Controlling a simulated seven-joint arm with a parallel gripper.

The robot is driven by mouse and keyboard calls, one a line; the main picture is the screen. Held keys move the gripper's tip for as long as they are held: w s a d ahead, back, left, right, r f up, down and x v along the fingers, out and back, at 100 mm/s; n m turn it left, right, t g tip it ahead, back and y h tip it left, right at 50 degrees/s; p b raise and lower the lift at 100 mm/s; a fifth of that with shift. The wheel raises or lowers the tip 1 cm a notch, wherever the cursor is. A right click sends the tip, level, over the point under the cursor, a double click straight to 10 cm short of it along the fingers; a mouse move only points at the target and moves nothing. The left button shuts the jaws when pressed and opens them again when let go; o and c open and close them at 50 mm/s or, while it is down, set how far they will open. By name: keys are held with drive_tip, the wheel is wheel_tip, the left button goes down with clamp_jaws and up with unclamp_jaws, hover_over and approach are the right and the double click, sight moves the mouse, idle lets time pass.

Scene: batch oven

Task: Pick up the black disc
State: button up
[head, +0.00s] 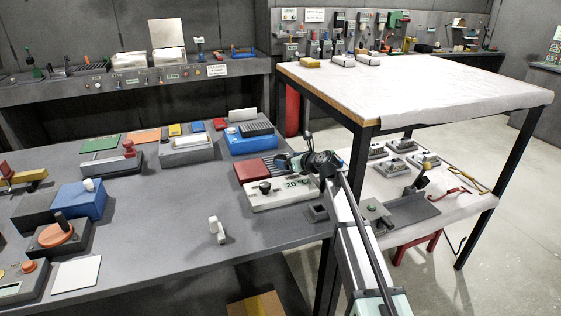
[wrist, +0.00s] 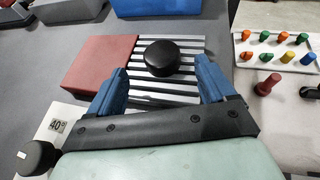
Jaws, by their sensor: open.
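The black disc (wrist: 162,58) is a short round piece with a flat top. In the wrist view it sits on a grille of pale and dark bars (wrist: 158,87). My gripper (wrist: 161,68) is open, with one blue finger on each side of the disc and a gap visible on both sides. Nothing is held. The height of the fingers above the grille is hard to judge. In the head view my gripper (head: 292,162) is over the grille end of the white unit, and I cannot clearly make out the disc there.
A red block (wrist: 100,64) lies left of the grille. The white unit (head: 300,196) has a black knob (wrist: 35,157) and a temperature label. A white tray (wrist: 245,57) of coloured pegs is at right. A blue-and-white device (head: 252,143) stands behind. The bench front (head: 170,215) is mostly clear.

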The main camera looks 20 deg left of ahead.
sight(281, 158)
drive_tip(key=x, duration=0.5)
drive_tip(key=shift+w+r, duration=0.1)
drive_tip(key=shift+r, duration=0.05)
drive_tip(key=shift+c, duration=0.2)
drive_tip(key=c, duration=1.3)
